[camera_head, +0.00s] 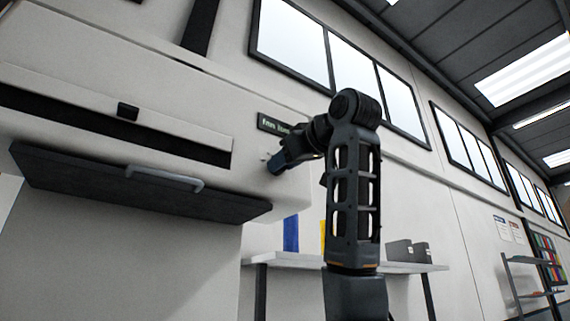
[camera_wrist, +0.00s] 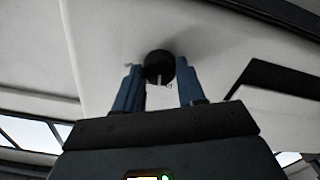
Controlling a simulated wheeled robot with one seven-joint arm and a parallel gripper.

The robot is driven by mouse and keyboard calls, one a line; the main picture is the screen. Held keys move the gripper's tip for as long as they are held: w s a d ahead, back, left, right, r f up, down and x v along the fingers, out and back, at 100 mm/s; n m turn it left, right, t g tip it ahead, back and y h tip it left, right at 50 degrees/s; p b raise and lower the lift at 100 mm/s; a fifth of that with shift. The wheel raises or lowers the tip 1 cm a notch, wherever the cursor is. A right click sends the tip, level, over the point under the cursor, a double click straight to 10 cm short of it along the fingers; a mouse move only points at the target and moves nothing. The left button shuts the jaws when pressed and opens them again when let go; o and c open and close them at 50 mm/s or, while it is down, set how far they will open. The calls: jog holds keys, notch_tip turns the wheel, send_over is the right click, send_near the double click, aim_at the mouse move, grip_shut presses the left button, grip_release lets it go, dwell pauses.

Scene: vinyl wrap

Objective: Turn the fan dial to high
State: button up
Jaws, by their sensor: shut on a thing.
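The fan dial is a round black knob (camera_wrist: 158,65) on the pale panel, with a light pointer mark near the lower edge in the wrist view. Small marks stand around it, too small to read. My gripper (camera_wrist: 157,68) has its two blue fingers on either side of the knob and is shut on it. In the head view my gripper (camera_head: 273,163) reaches the right end of the white machine's face, and its fingers hide the dial. A dark label plate (camera_head: 273,125) sits just above, partly covered by my arm.
The white machine (camera_head: 60,110) fills the left, with a dark slot, a small black block (camera_head: 128,111) and a dark flap with a grey handle (camera_head: 165,178) below. A shelf table (camera_head: 400,267) with grey boxes stands behind my arm. Windows line the wall.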

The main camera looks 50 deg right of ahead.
jog(key=shift+f+m+b, duration=0.1)
jog(key=shift+m+b, duration=0.2)
jog(key=shift+m, duration=7.9)
jog(key=o, duration=1.1)
jog(key=shift+c, duration=0.2)
